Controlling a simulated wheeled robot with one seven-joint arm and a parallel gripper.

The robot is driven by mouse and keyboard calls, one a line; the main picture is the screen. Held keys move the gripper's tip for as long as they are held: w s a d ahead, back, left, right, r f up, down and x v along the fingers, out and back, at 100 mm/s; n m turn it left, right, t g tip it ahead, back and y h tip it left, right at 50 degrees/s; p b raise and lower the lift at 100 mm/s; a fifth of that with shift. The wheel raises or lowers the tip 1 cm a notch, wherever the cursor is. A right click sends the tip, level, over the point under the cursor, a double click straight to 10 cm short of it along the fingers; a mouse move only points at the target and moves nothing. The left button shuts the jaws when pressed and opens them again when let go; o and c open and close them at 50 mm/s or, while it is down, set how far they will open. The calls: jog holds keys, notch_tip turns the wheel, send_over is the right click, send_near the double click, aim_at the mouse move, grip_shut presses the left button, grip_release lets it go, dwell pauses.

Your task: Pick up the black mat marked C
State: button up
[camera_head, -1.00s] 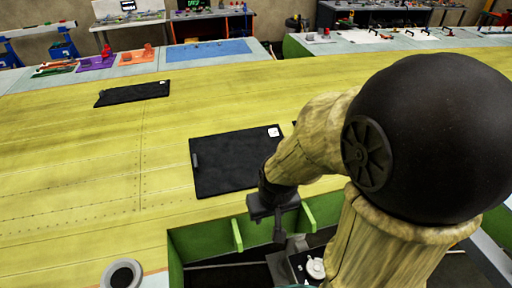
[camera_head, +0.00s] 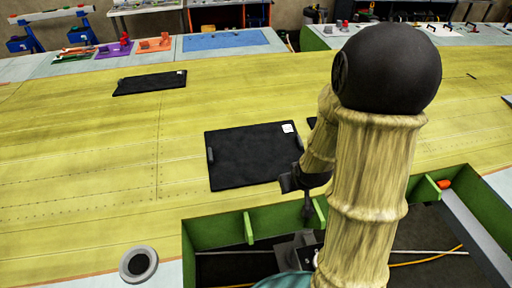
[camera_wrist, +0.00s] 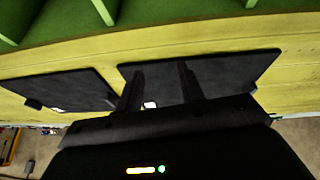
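Black mats with small white labels lie on the yellow-green wing skin. The letters are too small to read, so I cannot tell which is C. One mat (camera_head: 250,157) lies in the middle of the head view, just left of my gripper (camera_head: 305,185). Another mat (camera_head: 150,84) lies farther back left. A third is mostly hidden behind my arm. In the wrist view, one mat (camera_wrist: 240,70) lies beyond my gripper (camera_wrist: 160,70), and a second mat (camera_wrist: 75,88) lies to its left. My gripper's fingers are apart, with nothing held between them.
A green ribbed frame (camera_head: 215,235) edges the wing nearest me, with open bays and a yellow cable inside. A round grey disc (camera_head: 138,264) sits at lower left. Benches with tools and a blue mat (camera_head: 228,40) stand behind. The wing's left side is mostly clear.

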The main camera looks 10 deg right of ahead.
jog(key=w+d+r+m+t+p, duration=0.1)
jog(key=w+d+t+p, duration=0.2)
jog(key=d+t+p, duration=0.4)
jog(key=d+t, duration=0.1)
jog(key=d, duration=0.1)
jog(key=shift+w+d+t+y+p, duration=0.3)
jog(key=shift+w+d+t, duration=0.05)
jog(key=shift+t, duration=0.05)
jog(key=b+x, duration=0.1)
jog(key=b, duration=0.4)
jog(key=shift+w+d+f, duration=0.1)
jog(key=shift+w+f, duration=0.1)
jog(key=shift+w, duration=0.05)
jog(key=b, duration=0.4)
jog(key=shift+w+f, duration=0.1)
jog(key=shift+w, duration=0.25)
jog(key=p+x, duration=0.1)
jog(key=x, duration=0.8)
jog(key=shift+w, duration=0.4)
